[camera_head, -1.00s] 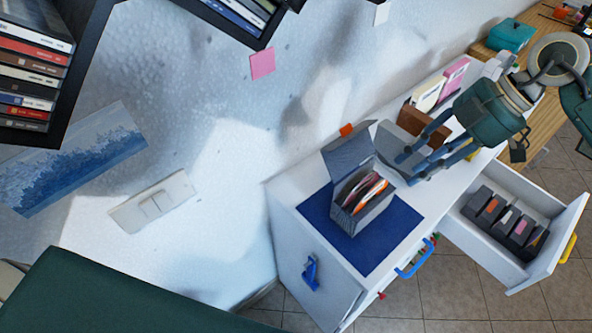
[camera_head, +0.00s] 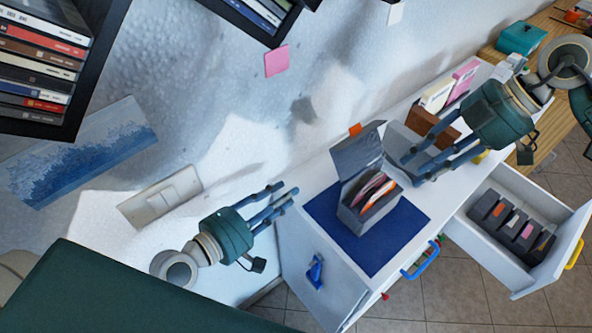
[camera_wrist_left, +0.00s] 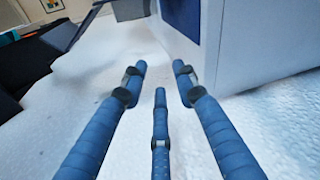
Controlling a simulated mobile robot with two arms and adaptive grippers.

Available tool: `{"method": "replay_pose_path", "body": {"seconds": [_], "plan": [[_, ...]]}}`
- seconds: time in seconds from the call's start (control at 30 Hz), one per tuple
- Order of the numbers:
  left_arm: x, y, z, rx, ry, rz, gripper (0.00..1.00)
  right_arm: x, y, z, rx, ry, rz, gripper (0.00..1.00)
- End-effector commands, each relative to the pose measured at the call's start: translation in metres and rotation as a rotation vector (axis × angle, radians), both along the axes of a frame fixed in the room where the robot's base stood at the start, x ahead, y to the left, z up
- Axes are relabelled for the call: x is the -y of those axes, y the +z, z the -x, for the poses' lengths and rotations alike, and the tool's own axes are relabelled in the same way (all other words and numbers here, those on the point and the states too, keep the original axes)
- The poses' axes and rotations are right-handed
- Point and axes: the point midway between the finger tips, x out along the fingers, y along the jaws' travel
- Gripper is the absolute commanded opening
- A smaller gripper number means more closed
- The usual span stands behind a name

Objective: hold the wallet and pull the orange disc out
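The wallet (camera_head: 352,218), a grey open case with its lid raised, stands on a blue mat (camera_head: 398,235) on the white cabinet. Several discs stand in it, and an orange-edged disc (camera_head: 369,187) shows among them. My left gripper (camera_head: 287,195) is in front of the white wall, left of the wallet and apart from it. In the left wrist view its fingers (camera_wrist_left: 158,78) are spread with nothing between them. My right gripper (camera_head: 412,168) is just right of the wallet, its fingers apart and pointing toward it. No held thing shows in it; its exact distance from the wallet is unclear.
An open drawer (camera_head: 478,246) with several dark cases juts from the cabinet at the right. A brown box (camera_head: 428,126) and upright pink and white cases (camera_head: 464,78) stand behind my right gripper. Disc shelves (camera_head: 84,95) hang at the upper left.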

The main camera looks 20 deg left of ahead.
Motion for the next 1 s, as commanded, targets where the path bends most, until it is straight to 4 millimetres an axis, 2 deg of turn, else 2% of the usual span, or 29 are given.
{"method": "replay_pose_path", "body": {"seconds": [0.03, 0.1, 0.2, 0.3, 0.4, 0.57, 1.0], "plan": [[0.008, 0.028, 0.002, 0.020, -0.015, 0.060, 0.29, 0.000, 0.000, 0.000, 0.000, 0.000, 0.000, 0.31], [0.018, 0.060, 0.007, 0.035, -0.036, 0.139, 0.29, 0.000, 0.000, 0.000, 0.000, 0.000, 0.000, 0.31], [0.029, 0.095, 0.014, 0.048, -0.063, 0.226, 0.29, 0.000, 0.000, 0.000, 0.000, 0.000, 0.000, 0.31], [0.036, 0.119, 0.020, 0.056, -0.085, 0.284, 0.29, 0.000, 0.000, 0.000, 0.000, 0.000, 0.000, 0.31], [0.041, 0.131, 0.024, 0.059, -0.098, 0.316, 0.29, 0.000, 0.000, 0.000, 0.000, 0.000, 0.000, 0.31], [0.048, 0.137, 0.016, 0.064, -0.102, 0.330, 0.29, 0.000, 0.000, 0.000, 0.000, 0.000, 0.000, 0.31], [0.089, 0.136, -0.047, 0.064, -0.103, 0.326, 0.29, 0.000, 0.000, 0.000, 0.000, 0.000, 0.000, 0.31]]}}
